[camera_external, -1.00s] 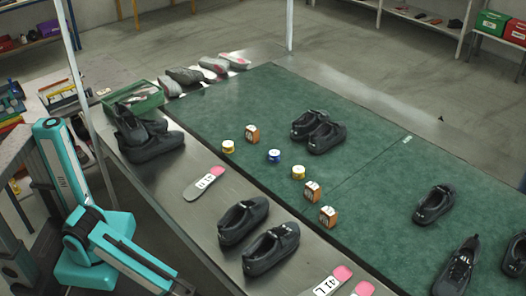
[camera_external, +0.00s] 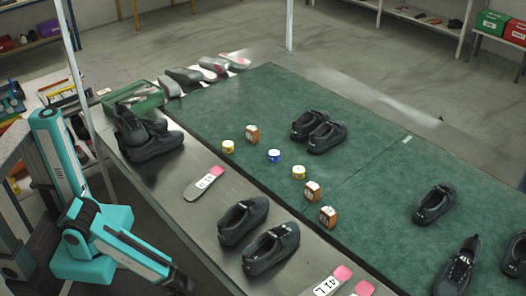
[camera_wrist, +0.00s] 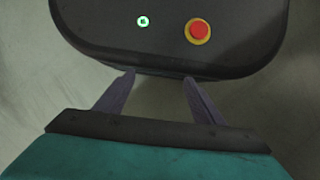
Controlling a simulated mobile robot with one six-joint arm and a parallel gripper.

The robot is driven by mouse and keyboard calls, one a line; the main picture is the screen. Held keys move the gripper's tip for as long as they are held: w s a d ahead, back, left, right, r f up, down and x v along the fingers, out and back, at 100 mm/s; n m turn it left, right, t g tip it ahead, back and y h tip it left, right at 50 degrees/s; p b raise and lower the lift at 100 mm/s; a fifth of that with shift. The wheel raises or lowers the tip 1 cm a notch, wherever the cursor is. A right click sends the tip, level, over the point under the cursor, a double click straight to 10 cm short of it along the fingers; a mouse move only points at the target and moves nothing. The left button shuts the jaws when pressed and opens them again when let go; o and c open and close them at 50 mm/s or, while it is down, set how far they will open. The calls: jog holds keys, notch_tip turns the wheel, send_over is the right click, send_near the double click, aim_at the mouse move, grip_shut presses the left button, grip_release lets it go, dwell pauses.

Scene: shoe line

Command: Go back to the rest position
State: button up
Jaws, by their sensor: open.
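My gripper (camera_wrist: 159,79) shows in the wrist view with its two dark fingers apart. Nothing is between them. Beyond the fingertips is a dark rounded panel (camera_wrist: 115,40) with a red button (camera_wrist: 200,31) on a yellow ring and a small green light (camera_wrist: 143,21); it looks like part of my own base. In the external view my teal arm (camera_external: 128,246) is folded low at the left, beside the metal table; its gripper cannot be made out at the bottom edge.
The metal table (camera_external: 185,232) carries dark shoes (camera_external: 243,220), insoles (camera_external: 206,183) and a green box (camera_external: 148,103). The green mat (camera_external: 250,100) holds more shoes (camera_external: 328,137) and several small jars and boxes (camera_external: 274,156). Grey floor surrounds the table.

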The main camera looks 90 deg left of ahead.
notch_tip(320, 180, up, 24)
jog(key=p, duration=2.3)
jog(key=shift+s+a+r, duration=0.2)
jog(key=shift+s+a, duration=0.05)
jog(key=shift+s, duration=0.2)
jog(key=shift+o, duration=0.5)
